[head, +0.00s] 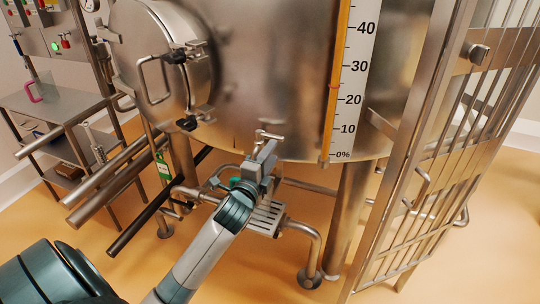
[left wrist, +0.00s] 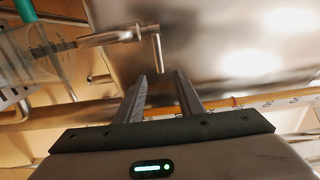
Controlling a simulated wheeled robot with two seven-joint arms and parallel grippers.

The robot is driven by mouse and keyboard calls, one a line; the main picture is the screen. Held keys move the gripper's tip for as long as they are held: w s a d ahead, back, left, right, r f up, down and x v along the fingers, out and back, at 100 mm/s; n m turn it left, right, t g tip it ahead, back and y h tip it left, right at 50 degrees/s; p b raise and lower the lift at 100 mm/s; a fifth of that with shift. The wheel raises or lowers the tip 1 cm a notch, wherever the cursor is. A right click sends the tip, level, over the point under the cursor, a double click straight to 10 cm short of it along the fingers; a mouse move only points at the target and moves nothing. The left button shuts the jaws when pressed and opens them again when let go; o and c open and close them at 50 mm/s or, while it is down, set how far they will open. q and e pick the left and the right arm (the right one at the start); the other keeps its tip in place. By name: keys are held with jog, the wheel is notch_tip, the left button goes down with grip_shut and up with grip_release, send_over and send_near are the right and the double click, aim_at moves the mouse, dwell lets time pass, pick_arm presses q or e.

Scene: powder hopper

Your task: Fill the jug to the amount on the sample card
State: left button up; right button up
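The steel hopper (head: 255,70) fills the middle of the head view. A small outlet handle (head: 268,135) sticks out below it; its bar (left wrist: 157,48) shows in the left wrist view. My left gripper (head: 268,150) is at this handle. In the left wrist view its fingers (left wrist: 164,76) are apart with nothing between them, and the handle's end lies just beyond their tips. A clear vessel with a teal part (left wrist: 25,55), seemingly the jug, is cut off at the left there. A teal bit (head: 235,183) shows beside my arm. A green tag (head: 162,168) hangs left; its text is unreadable. My right gripper is out of view.
A slotted steel tray (head: 266,216) sits under the outlet. A percent scale (head: 352,85) runs up the hopper. A barred gate (head: 440,150) stands right. A steel cart (head: 60,105) at left carries a pink-handled vessel (head: 36,92). Pipes and legs crowd below.

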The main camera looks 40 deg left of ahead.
aim_at(280, 140)
pick_arm(q)
jog(key=b+x, duration=0.2)
jog(key=x, duration=0.5)
jog(key=shift+w, duration=0.2)
jog(key=shift+x, duration=0.8)
jog(key=shift+s+a, duration=0.1)
grip_shut()
